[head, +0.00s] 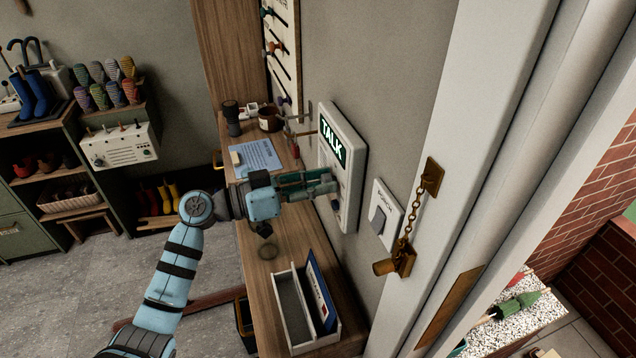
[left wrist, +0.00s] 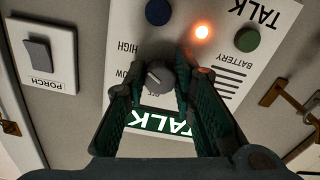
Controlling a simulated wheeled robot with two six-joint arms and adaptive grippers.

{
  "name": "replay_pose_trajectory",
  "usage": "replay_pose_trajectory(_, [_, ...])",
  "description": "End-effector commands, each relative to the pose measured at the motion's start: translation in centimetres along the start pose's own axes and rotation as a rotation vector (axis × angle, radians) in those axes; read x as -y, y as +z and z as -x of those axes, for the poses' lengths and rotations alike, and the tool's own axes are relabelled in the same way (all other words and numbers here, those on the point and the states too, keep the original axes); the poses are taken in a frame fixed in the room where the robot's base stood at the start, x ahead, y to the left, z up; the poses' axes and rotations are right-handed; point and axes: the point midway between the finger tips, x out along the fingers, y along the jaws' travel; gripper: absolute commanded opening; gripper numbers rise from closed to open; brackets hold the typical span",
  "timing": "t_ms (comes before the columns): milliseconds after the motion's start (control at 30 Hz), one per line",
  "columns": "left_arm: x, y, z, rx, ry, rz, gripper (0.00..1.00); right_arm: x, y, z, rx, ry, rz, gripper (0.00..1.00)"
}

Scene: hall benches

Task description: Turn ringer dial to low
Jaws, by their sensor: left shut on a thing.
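The white wall intercom (head: 351,147) with a lit TALK sign hangs on the grey wall. In the left wrist view, its panel (left wrist: 200,22) appears upside down. The round grey ringer dial (left wrist: 159,77) has HIGH, LOW and OFF marks around its left and lower sides; LOW and OFF are partly hidden by a finger. A pale mark shows on the dial's left part; I cannot tell exactly which label it points to. My left gripper (head: 326,184) is shut on the dial, one finger on each side. The fingers hide the dial in the head view. My right gripper is not in view.
A PORCH switch (head: 384,214) sits right of the intercom, near a brass door chain (head: 408,217). Below are a wooden bench (head: 257,284) and a white tray (head: 312,343) with upright cards. The intercom has a glowing orange lamp (left wrist: 202,31), a green button (left wrist: 247,40) and a blue button (left wrist: 158,12).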

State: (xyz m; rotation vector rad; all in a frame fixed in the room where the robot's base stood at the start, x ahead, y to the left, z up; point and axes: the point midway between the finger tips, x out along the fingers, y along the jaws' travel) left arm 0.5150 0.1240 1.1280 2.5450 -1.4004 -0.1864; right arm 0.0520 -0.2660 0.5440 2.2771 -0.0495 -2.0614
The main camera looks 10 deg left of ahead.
Motion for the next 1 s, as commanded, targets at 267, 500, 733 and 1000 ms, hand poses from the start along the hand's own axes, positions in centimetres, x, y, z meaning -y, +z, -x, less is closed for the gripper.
replay_pose_trajectory(267, [0.0,0.0,0.0,0.0,0.001,0.02,0.0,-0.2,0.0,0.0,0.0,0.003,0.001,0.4])
replay_pose_trajectory(500, [-0.1,0.0,0.0,0.0,0.001,0.121,0.0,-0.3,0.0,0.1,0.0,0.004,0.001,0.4])
replay_pose_trajectory(733, [-0.2,-0.1,0.0,0.0,0.001,0.303,0.0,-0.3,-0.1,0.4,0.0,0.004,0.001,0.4])
replay_pose_trajectory(1000, [-0.2,-0.2,0.0,0.001,0.001,0.56,0.0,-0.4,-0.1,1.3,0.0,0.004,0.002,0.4])
